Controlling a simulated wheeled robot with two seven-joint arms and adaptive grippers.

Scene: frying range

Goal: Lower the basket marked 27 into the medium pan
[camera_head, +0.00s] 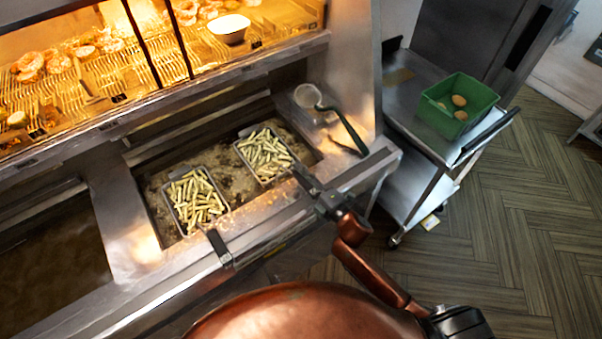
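Two wire baskets of pale fries sit side by side in a fryer pan of brown bubbling oil (155,200). The left basket (223,190) has a dark handle (220,248) over the front edge. The right basket (243,160) has its dark handle (306,179) reaching toward my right gripper (322,197). My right gripper is at the fryer's front ledge, at or very near that handle's end. Its fingers are too small and dark to show whether they are closed on it. No number is readable on either basket. My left gripper is out of view.
Another pan of dark oil (45,270) lies at left. A skimmer (308,97) rests at the back right corner. A lit warming shelf (130,75) stands behind. A steel cart (410,120) with a green crate (478,122) stands right.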

